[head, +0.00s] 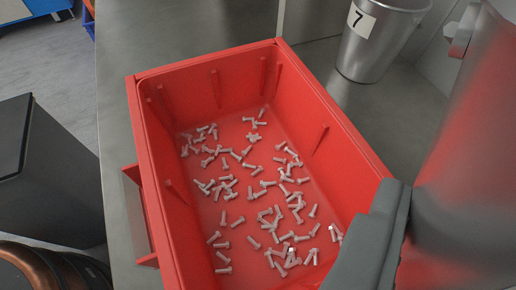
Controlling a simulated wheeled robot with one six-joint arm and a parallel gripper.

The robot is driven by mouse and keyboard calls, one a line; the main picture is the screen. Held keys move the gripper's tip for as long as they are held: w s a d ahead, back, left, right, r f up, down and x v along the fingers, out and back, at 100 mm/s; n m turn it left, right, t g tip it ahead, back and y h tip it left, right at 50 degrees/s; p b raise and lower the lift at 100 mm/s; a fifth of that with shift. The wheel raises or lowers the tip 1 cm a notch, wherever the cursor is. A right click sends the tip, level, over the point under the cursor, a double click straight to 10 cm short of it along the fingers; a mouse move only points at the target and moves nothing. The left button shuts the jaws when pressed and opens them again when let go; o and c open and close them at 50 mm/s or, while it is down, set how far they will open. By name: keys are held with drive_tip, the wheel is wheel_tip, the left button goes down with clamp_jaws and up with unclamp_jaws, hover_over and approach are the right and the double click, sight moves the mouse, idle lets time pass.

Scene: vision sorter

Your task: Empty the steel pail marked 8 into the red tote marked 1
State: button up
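The red tote (160,120) stands open on a steel counter in the middle of the view. Many small pale bolts (250,190) lie scattered over its floor; no number shows on the tote's visible sides. A large curved steel pail (465,160) is close at the right, over the tote's right side, with red reflected in it. Its number and its inside are hidden. My gripper (372,240) shows as one dark grey finger against the pail's left side, over the tote's near right corner. The other finger is out of sight; the gripper appears shut on the pail.
A steel pail marked 7 (378,40) stands on the counter behind the tote's far right corner. A dark box (45,170) is at the left, beyond the counter's edge. The counter (118,90) is bare to the left of the tote.

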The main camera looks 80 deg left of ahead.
sight(417, 254)
drive_tip(key=shift+s+a+r+n, duration=0.15)
drive_tip(key=shift+a+r+n, duration=0.05)
drive_tip(key=shift+a+n, duration=0.1)
drive_tip(key=shift+s+a+f+n+t+h, duration=0.4)
drive_tip(key=shift+s+a+n+t+h, duration=0.25)
drive_tip(key=shift+n, duration=0.55)
drive_tip(key=shift+a+f+n+t+h+p, duration=0.1)
drive_tip(key=shift+f+n+t+h+p, duration=0.2)
drive_tip(key=shift+n+h, duration=0.45)
drive_tip(key=shift+n+t+p, duration=0.25)
drive_tip(key=shift+n+p, duration=0.05)
drive_tip(key=shift+n, duration=0.05)
drive_tip(key=shift+s+a+f+n+t+h+p, duration=0.1)
drive_tip(key=shift+a+f+n+t+h+p, duration=0.2)
drive_tip(key=shift+n+p, duration=0.45)
drive_tip(key=shift+s+d+f+n+t+h+p, duration=0.1)
drive_tip(key=shift+n+t+p, duration=0.35)
drive_tip(key=shift+p, duration=0.55)
drive_tip(key=shift+s+a+f+n+t+p, duration=0.1)
drive_tip(key=shift+s+a+n+t+p, duration=0.15)
drive_tip(key=shift+s+a+n+p, duration=0.35)
drive_tip(key=shift+a+r+n+t+p, duration=0.35)
drive_tip(key=shift+n+p, duration=0.25)
drive_tip(key=shift+p, duration=0.3)
drive_tip(key=shift+c, duration=0.2)
